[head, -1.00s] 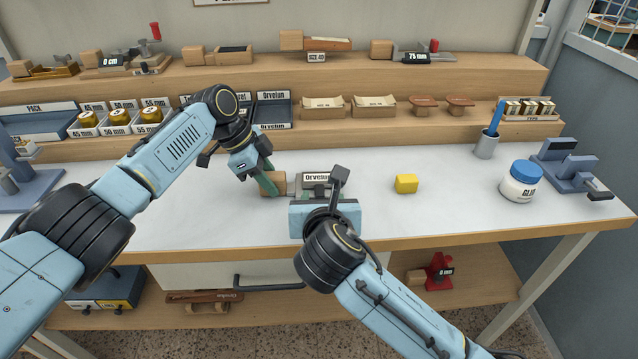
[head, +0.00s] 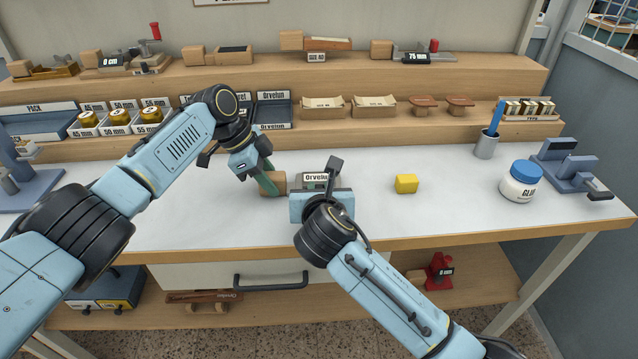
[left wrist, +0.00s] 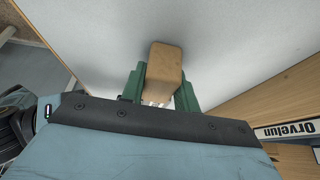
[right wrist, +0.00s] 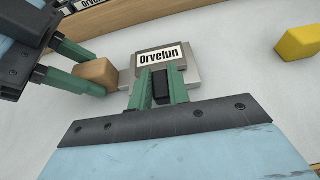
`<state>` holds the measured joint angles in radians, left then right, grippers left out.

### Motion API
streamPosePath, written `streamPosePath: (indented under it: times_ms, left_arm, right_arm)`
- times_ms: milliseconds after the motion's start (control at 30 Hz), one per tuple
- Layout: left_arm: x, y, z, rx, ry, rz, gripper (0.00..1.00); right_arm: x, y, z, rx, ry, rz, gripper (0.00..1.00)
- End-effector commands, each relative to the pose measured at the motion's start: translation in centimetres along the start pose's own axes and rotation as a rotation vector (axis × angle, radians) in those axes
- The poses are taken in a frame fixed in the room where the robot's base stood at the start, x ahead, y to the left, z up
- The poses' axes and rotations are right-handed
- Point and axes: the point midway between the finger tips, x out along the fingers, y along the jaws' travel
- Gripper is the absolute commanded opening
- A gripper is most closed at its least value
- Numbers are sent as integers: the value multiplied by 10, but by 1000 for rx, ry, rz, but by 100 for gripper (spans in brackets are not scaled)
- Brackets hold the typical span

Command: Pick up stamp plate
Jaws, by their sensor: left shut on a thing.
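The stamp holder has a grey metal body with a white "Orvelun" label (head: 316,178) and a wooden handle (head: 280,180) on its left. In the right wrist view the metal body (right wrist: 192,74) lies on the white top, the handle (right wrist: 97,73) beside it. My left gripper (head: 268,184) is shut on the wooden handle, its green fingers on both sides in the left wrist view (left wrist: 162,85). My right gripper (right wrist: 160,72) is over the metal body, its green fingers around a small dark piece (right wrist: 160,88). Whether they press it cannot be told. A separate stamp plate cannot be made out.
A yellow block (head: 406,184) lies to the right. A glue jar (head: 520,182), a cup with a blue brush (head: 486,146) and a blue-grey press (head: 570,172) stand further right. Shelves (head: 330,119) with stock rise behind. The worktop between block and jar is clear.

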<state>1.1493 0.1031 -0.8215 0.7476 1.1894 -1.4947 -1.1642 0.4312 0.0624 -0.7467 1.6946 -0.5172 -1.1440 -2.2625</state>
Motion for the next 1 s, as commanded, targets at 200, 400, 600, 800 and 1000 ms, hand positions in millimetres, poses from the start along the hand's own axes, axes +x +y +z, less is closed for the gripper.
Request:
streamPosePath:
  times_ms: [200, 400, 600, 800, 1000]
  left_arm:
    - [0, 0, 0, 0, 1, 0, 8]
    - [0, 0, 0, 0, 1, 0, 8]
    - [0, 0, 0, 0, 0, 0, 8]
    - [0, 0, 0, 0, 0, 0, 8]
    - [0, 0, 0, 0, 0, 1, 8]
  right_arm:
    - [0, 0, 1, 0, -2, 0, 0]
    - [-1, 0, 2, 1, -3, 0, 0]
    - [-11, 0, 28, 3, -9, 2, 0]
    - [-26, 0, 66, 2, -9, 2, 0]
    - [-37, 0, 89, 1, -5, 0, 0]
